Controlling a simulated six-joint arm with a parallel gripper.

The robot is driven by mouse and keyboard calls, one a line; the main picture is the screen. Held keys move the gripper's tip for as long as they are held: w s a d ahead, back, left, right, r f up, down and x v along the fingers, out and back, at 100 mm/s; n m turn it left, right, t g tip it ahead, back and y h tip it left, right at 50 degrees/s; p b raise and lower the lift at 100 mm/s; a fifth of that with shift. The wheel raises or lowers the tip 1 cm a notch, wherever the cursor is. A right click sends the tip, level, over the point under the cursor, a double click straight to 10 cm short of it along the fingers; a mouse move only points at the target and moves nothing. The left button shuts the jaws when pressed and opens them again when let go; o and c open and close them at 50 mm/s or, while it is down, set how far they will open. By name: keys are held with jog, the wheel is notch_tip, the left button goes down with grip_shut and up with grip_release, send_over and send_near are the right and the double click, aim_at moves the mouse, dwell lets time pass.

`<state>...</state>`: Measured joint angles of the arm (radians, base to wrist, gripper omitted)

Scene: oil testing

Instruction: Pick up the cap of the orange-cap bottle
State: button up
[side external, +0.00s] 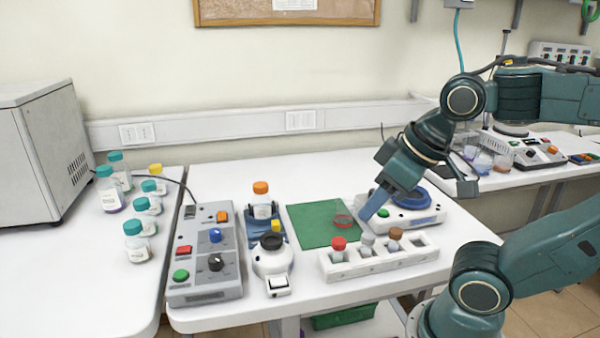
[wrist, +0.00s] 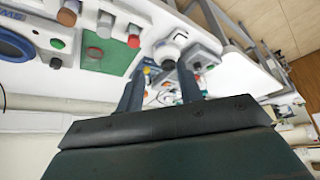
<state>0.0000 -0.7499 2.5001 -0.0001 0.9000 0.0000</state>
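The orange-cap bottle (side external: 262,211) stands upright in a blue holder (side external: 279,238) at the middle of the table in the side view. Its orange cap (side external: 260,187) sits on top of the bottle. My gripper (side external: 370,212) is well to the right of it, pointing down-left, near the right edge of the green mat. In the wrist view my gripper (wrist: 160,70) has its two fingers apart with nothing held between them. I cannot clearly make out the orange cap in the wrist view.
A white rack (side external: 380,262) holds vials with red, grey and brown caps. A green mat (side external: 312,222) carries a red ring. A control box (side external: 207,268) and a white device (side external: 272,262) stand left of it. Several teal-cap bottles (side external: 137,247) stand on the left table.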

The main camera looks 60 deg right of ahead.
jog(key=o, duration=0.5)
jog(key=w+d+r+m+g, duration=0.15)
jog(key=w+r, duration=0.25)
jog(key=w, duration=0.4)
jog(key=w+d+r+n+g, duration=0.15)
jog(key=w+r, duration=0.25)
jog(key=w, duration=0.5)
jog(key=w+d+f+g, duration=0.1)
jog(key=w+d+f, duration=0.1)
jog(key=w, duration=0.3)
jog(key=w+d+f+m, duration=0.1)
jog(key=w+d+f, duration=0.1)
jog(key=w+d, duration=0.2)
jog(key=w+d+f+m+g, duration=0.1)
jog(key=w+d, duration=0.2)
jog(key=w, duration=0.5)
jog(key=shift+w+d+f+g, duration=0.1)
jog(key=shift+d+f+g, duration=0.2)
jog(key=shift+d+f, duration=0.1)
jog(key=shift+f, duration=0.15)
